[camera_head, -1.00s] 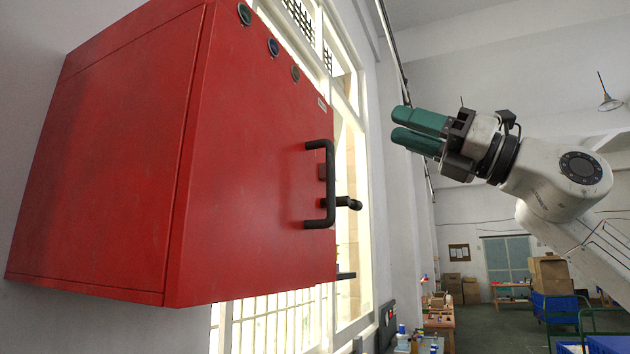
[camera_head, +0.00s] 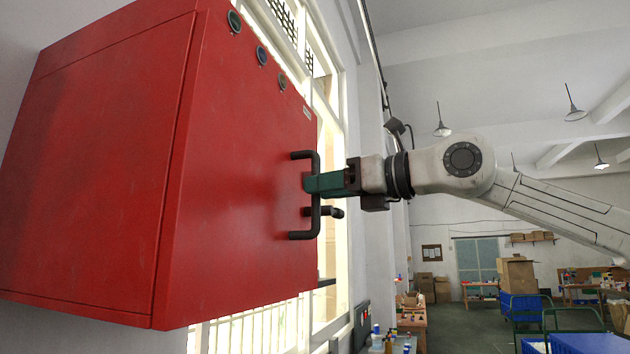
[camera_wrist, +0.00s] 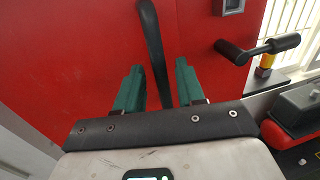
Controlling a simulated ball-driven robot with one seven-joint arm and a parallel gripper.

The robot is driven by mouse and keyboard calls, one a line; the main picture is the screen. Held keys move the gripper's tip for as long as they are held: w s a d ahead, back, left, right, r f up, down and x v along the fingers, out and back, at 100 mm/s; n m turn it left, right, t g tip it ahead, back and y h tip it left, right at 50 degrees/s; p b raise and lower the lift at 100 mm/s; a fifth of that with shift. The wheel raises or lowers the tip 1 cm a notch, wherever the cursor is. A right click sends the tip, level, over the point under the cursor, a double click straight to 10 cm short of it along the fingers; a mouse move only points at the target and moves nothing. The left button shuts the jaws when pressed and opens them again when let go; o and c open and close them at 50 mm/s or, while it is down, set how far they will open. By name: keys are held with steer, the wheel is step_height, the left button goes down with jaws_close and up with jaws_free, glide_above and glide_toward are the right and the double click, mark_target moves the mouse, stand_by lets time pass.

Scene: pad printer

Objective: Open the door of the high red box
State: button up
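The high red box (camera_head: 90,170) hangs on the wall at the left of the head view. Its door (camera_head: 235,190) is closed and carries a black bar handle (camera_head: 316,222). The door also fills much of the wrist view (camera_wrist: 75,50). My gripper (camera_head: 310,183) is at the handle, its green fingertips close to the door face. In the wrist view the two fingers (camera_wrist: 158,80) are apart, with the handle (camera_wrist: 153,40) running between them. A gap shows on each side of the bar, so they do not appear to grip it.
A black lever (camera_wrist: 258,48) sticks out from the door beside the handle; it also shows in the head view (camera_head: 335,212). A barred window (camera_head: 330,150) is behind the box. Workbenches, boxes and blue carts (camera_head: 520,307) stand far off at the right.

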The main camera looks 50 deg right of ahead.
steer(key=shift+w+a, duration=0.2)
steer(key=shift+w, duration=1)
steer(key=shift+c, duration=0.2)
jaws_close()
